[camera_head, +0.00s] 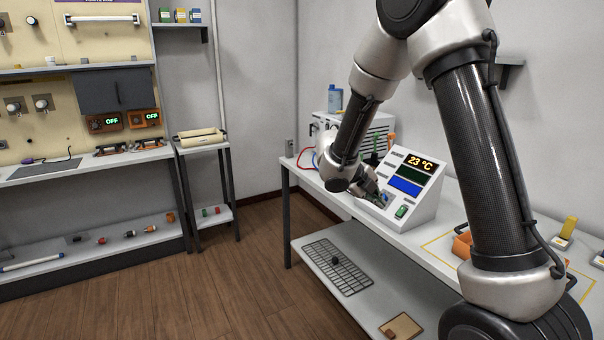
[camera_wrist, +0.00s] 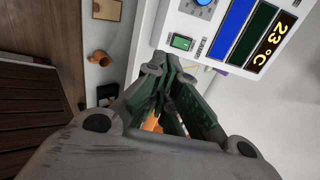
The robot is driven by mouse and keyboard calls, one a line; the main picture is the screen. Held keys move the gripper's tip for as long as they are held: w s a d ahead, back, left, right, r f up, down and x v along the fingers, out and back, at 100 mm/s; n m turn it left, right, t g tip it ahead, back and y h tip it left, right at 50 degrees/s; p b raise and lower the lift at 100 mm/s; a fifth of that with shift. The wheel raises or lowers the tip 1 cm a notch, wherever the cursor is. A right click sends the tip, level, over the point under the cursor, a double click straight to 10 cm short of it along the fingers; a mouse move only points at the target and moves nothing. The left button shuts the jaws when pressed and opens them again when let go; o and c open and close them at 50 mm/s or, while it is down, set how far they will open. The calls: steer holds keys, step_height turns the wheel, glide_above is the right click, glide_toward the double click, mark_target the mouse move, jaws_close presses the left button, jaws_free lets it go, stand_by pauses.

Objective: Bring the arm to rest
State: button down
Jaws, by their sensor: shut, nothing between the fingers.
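My arm reaches down over the right-hand bench. My gripper (camera_head: 378,198) is in front of the white control console at its left side, and its fingers partly overlap the console in the head view. In the wrist view my gripper (camera_wrist: 168,72) has its fingers together with nothing held. The console (camera_head: 428,183) has a lit "23 °C" display (camera_head: 419,163), a blue screen (camera_head: 405,186) and a green switch (camera_head: 401,212). The console also shows in the wrist view (camera_wrist: 212,48), close beyond the fingertips. I cannot tell whether the fingertips touch it.
The bench (camera_head: 420,238) carries a white unit (camera_head: 378,130) at the back and an orange object (camera_head: 461,245) at the right. A lower shelf (camera_head: 375,275) holds a grate. The left bench (camera_head: 90,165) stands apart. The wooden floor (camera_head: 240,270) between them is clear.

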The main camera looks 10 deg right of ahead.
steer(key=s+d+r+m+g+y, duration=0.1)
steer(key=s+m+g, duration=0.1)
steer(key=s+m, duration=0.7)
steer(key=s+d+r+m+g+y, duration=0.15)
steer(key=s+m, duration=0.25)
steer(key=m, duration=0.9)
steer(key=s+a+r+m+t+y, duration=0.1)
steer(key=s+r+m+t+y, duration=0.4)
steer(key=s+r+m, duration=0.8)
steer(key=s+m, duration=0.4)
steer(key=shift+s+a+r+m, duration=0.15)
steer(key=shift+s+r+m, duration=0.15)
steer(key=shift+s+r, duration=0.1)
steer(key=shift+y, duration=0.25)
